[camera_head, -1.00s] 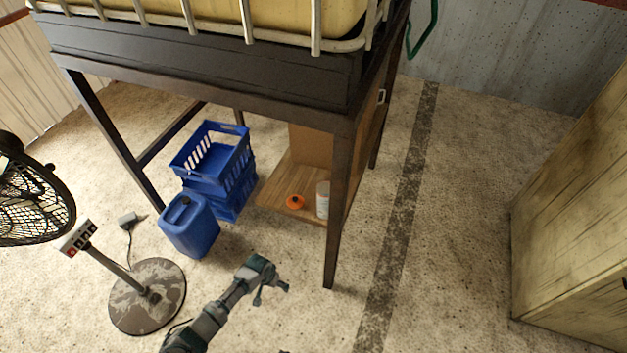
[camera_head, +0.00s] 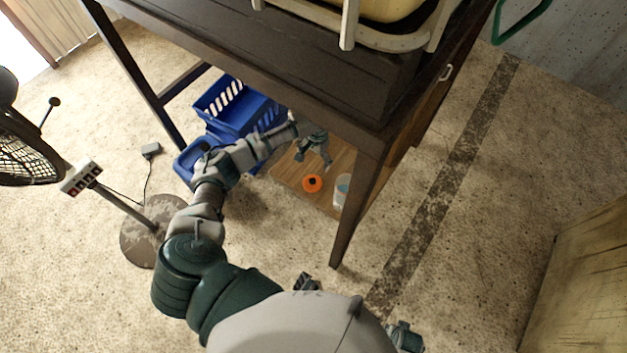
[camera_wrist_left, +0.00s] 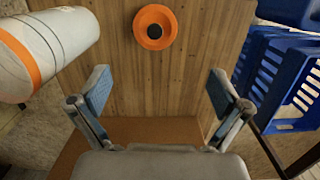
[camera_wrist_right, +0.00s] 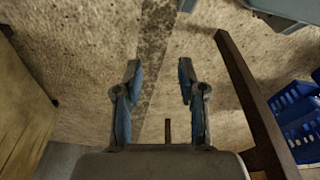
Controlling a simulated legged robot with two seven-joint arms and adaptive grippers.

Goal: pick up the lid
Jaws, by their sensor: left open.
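The lid is an orange disc with a dark centre (camera_head: 312,183), lying on the wooden shelf (camera_head: 291,178) under the dark frame. In the left wrist view the lid (camera_wrist_left: 155,27) is at the top middle, beyond my fingertips. My left gripper (camera_head: 314,160) is open and empty, over the shelf just behind the lid and apart from it. It also shows open in the left wrist view (camera_wrist_left: 158,88). My right gripper (camera_wrist_right: 160,70) is open and empty, facing bare floor.
A white container with an orange band (camera_wrist_left: 45,50) stands near the lid; it also shows in the head view (camera_head: 342,190). Blue crates (camera_head: 236,108) are left of the shelf. A frame leg (camera_head: 354,215) stands in front. A fan stand (camera_head: 152,230) is at left.

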